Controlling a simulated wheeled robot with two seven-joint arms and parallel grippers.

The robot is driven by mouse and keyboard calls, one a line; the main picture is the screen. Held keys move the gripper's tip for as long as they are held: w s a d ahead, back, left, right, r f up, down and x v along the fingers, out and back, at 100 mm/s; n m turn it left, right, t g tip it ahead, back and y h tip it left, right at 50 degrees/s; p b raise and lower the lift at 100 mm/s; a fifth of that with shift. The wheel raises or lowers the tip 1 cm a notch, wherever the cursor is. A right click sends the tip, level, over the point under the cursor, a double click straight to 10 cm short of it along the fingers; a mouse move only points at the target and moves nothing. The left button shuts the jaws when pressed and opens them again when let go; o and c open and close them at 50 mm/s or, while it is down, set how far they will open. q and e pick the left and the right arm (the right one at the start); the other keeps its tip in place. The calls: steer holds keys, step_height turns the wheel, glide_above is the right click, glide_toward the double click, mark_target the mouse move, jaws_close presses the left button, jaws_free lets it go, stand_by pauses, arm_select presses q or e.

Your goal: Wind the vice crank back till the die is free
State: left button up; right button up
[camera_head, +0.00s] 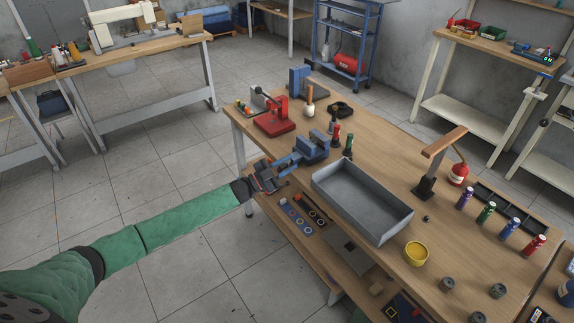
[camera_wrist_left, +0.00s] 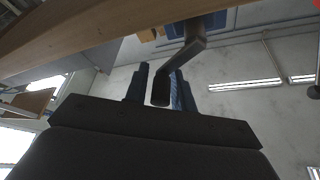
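The blue vice (camera_head: 312,148) sits at the left edge of the wooden workbench, with its screw end pointing toward my left arm. My left gripper (camera_head: 268,180) is at the crank end, just off the bench edge. In the left wrist view the grey cranked handle (camera_wrist_left: 162,94) hangs down between the two blue fingers of my left gripper (camera_wrist_left: 158,88). A light gap shows between the handle and the left-hand finger, so the fingers look open around it. The die cannot be made out in the vice jaws. My right gripper is not in view.
A grey metal tray (camera_head: 362,200) stands right of the vice. A red press (camera_head: 276,118) stands behind it, and small bottles (camera_head: 337,135) stand close by. A yellow cup (camera_head: 416,252) is near the front edge. A lower shelf (camera_head: 290,222) with tools lies below the gripper.

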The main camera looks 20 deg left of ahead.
arm_select(q)
jaws_close()
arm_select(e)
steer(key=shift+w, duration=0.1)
arm_select(q)
steer(key=shift+r+n, duration=0.1)
steer(key=shift+n, duration=0.2)
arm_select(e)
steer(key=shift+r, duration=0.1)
